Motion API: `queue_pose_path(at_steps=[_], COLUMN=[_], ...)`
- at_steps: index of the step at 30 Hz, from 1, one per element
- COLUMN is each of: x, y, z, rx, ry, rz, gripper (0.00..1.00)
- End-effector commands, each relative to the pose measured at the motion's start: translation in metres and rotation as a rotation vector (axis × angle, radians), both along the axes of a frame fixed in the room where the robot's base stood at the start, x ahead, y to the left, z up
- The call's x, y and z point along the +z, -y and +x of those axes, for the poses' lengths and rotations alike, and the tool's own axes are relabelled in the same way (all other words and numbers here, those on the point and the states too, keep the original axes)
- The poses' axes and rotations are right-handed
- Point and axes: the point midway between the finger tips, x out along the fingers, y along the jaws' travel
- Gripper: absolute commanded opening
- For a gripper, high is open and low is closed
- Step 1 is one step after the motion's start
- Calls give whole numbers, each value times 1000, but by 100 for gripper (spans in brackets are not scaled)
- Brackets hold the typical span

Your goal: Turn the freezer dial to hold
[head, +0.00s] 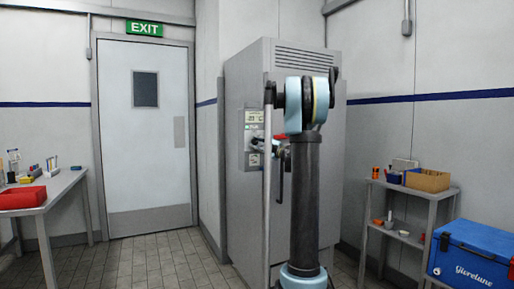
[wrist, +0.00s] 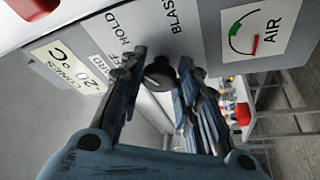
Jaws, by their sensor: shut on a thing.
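The freezer (head: 240,90) is a tall grey cabinet at mid-picture in the head view. Its control panel (head: 255,158) is on the front, partly behind my arm. In the wrist view the dial (wrist: 159,75) is a dark round knob on the panel. My gripper (wrist: 162,60) has one finger on each side of the dial and is shut on it. The word HOLD (wrist: 124,24) is printed left of the dial and BLAST (wrist: 176,16) above right. Another label at the left is partly hidden by a finger. I cannot tell where the dial points.
An AIR gauge (wrist: 252,32) and a °C label (wrist: 68,66) flank the dial. A vertical handle (head: 267,190) runs down the freezer front near my arm. A table with a red box (head: 22,197) stands left; a shelf (head: 410,190) and blue cooler (head: 480,250) stand right.

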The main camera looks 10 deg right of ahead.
Motion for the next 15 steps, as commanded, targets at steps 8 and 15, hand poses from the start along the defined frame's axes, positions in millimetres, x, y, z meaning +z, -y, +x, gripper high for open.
queue_pose_path(at_steps=[8,15], x=[-1,-2], y=[-2,-2], z=[-1,-2], rx=[3,5], ry=[10,11], rz=[-38,-39], gripper=[6,6])
